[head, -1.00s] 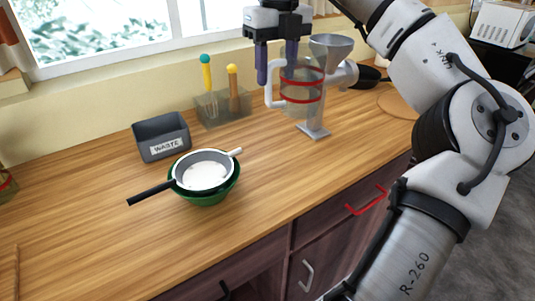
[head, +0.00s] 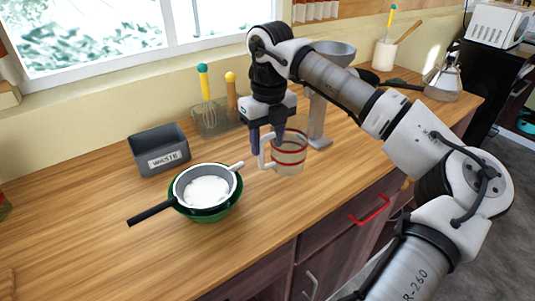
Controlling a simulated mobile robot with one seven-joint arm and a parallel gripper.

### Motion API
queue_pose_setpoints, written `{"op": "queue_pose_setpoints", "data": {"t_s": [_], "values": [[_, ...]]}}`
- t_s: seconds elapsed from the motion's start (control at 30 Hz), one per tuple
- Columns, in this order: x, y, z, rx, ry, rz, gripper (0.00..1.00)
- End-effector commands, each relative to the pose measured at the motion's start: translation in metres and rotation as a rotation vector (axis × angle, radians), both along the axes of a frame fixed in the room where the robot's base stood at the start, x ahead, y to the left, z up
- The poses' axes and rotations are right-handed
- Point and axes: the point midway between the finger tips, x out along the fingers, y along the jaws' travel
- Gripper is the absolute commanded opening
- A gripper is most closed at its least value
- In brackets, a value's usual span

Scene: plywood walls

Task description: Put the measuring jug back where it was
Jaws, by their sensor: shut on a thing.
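The measuring jug (head: 291,156) is clear with red bands and a white handle on its left side. My gripper (head: 267,142) points down and is shut on the jug near its handle. The jug hangs upright in front of the grey-metal grinder (head: 318,110), which it partly overlaps. It is low over the front part of the wooden counter (head: 110,262); I cannot tell whether its base touches the wood. The fingertip nearer the handle is partly hidden.
A green bowl (head: 232,204) with a sieve of white powder (head: 207,190) stands left of the jug. A grey waste bin (head: 160,150) and a utensil holder (head: 210,122) stand behind. A kettle (head: 443,80) is far right. The counter's front left is clear.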

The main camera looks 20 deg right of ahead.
Motion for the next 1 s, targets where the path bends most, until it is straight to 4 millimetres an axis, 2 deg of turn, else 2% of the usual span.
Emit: {"op": "queue_pose_setpoints", "data": {"t_s": [0.23, 0.47, 0.83, 0.87, 1.0], "values": [[0.000, 0.000, -0.019, 0.001, 0.001, -0.001, 0.10], [0.000, 0.000, -0.050, 0.001, 0.001, -0.001, 0.10], [0.000, 0.000, -0.056, -0.001, 0.000, -0.001, 0.10], [0.000, 0.000, -0.055, -0.001, 0.000, -0.001, 0.47], [0.000, 0.000, -0.055, -0.001, 0.001, -0.001, 0.65]]}}
